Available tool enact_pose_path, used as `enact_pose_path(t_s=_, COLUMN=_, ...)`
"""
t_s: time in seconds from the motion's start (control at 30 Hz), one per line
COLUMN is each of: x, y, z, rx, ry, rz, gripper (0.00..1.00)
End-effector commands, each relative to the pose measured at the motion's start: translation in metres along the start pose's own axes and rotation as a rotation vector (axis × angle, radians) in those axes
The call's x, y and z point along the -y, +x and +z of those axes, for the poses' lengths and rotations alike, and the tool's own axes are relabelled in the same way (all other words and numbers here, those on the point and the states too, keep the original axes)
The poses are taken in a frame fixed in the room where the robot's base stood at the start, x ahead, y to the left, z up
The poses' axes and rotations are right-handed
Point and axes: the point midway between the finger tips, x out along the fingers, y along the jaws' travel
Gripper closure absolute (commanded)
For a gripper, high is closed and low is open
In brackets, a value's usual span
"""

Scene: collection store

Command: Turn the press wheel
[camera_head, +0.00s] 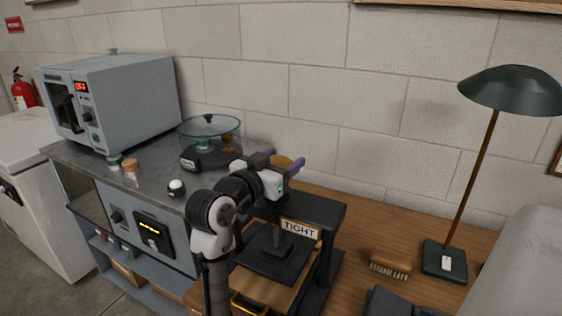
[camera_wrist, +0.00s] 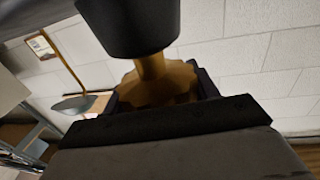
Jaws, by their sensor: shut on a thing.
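The press is a dark frame (camera_head: 325,213) with a sign reading TIGHT (camera_head: 300,229) on its front and a dark plate (camera_head: 273,259) low inside it. Its brass-coloured wheel (camera_head: 284,161) is at the top, mostly hidden behind my gripper (camera_head: 280,163). The gripper has purple fingertips and is shut on the wheel. In the wrist view the brass wheel (camera_wrist: 158,84) shows close up, with a lobed edge and a short stem below a dark cylinder (camera_wrist: 130,22). Dark parts cover its lower edge, so the exact finger contact is hidden.
Left of the press, a grey counter (camera_head: 150,179) holds an oven-like box (camera_head: 135,98), a glass-covered dish (camera_head: 211,140) and small jars. Right, the wooden table has a brush (camera_head: 390,265) and a green lamp (camera_head: 445,260). A block wall stands close behind.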

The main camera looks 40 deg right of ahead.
Motion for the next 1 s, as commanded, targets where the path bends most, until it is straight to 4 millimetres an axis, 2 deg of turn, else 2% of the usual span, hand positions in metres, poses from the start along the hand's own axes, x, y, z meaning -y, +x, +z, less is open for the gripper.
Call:
enact_pose_path(t_s=0.03, x=0.000, y=0.000, z=-0.001, rx=-0.002, ry=0.001, rz=-0.001, gripper=0.64)
enact_pose_path(t_s=0.07, x=0.000, y=0.000, z=-0.001, rx=-0.002, ry=0.001, rz=-0.001, gripper=0.40)
enact_pose_path(t_s=0.2, x=0.000, y=0.000, z=-0.001, rx=-0.002, ry=0.001, rz=-0.001, gripper=0.22)
enact_pose_path(t_s=0.23, x=0.000, y=0.000, z=-0.001, rx=-0.002, ry=0.001, rz=-0.002, gripper=0.20)
enact_pose_path(t_s=0.5, x=0.000, y=-0.001, z=0.000, rx=-0.001, ry=0.001, rz=-0.002, gripper=0.20)
enact_pose_path(t_s=0.63, x=0.001, y=-0.012, z=0.001, rx=-0.001, ry=0.001, rz=-0.004, gripper=0.20)
enact_pose_path(t_s=0.77, x=0.001, y=-0.035, z=0.002, rx=-0.003, ry=0.003, rz=-0.006, gripper=0.20)
enact_pose_path(t_s=1.0, x=0.001, y=-0.091, z=0.002, rx=-0.003, ry=0.004, rz=-0.007, gripper=0.20)
